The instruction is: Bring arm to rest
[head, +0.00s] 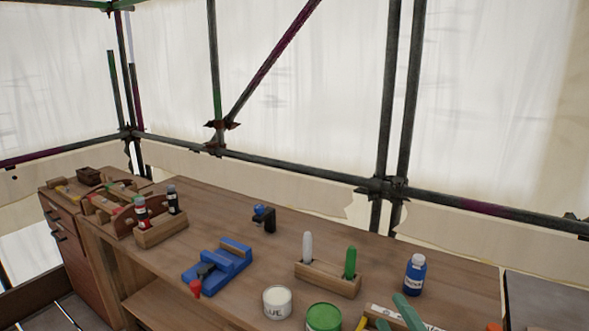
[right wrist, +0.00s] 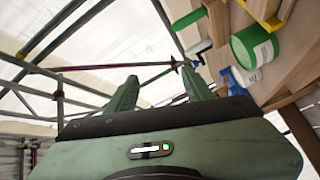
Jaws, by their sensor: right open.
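My right gripper (head: 391,309) shows at the bottom edge of the head view, with green fingers in front of the workbench (head: 330,231). In the right wrist view my right gripper (right wrist: 160,90) has its two green fingers spread apart, with nothing between them. Behind the fingers are scaffold poles and pale sheeting. The rest of the right arm is mostly cut off by the frame. My left gripper is in neither view.
On the bench are a blue vise (head: 222,262), a white can (head: 277,303), a green can (head: 323,318), a wooden holder (head: 328,279), a blue bottle (head: 415,275) and a bottle rack (head: 160,232). Scaffold poles (head: 290,169) run behind. Bare bench lies around the small black-and-blue tool (head: 264,218).

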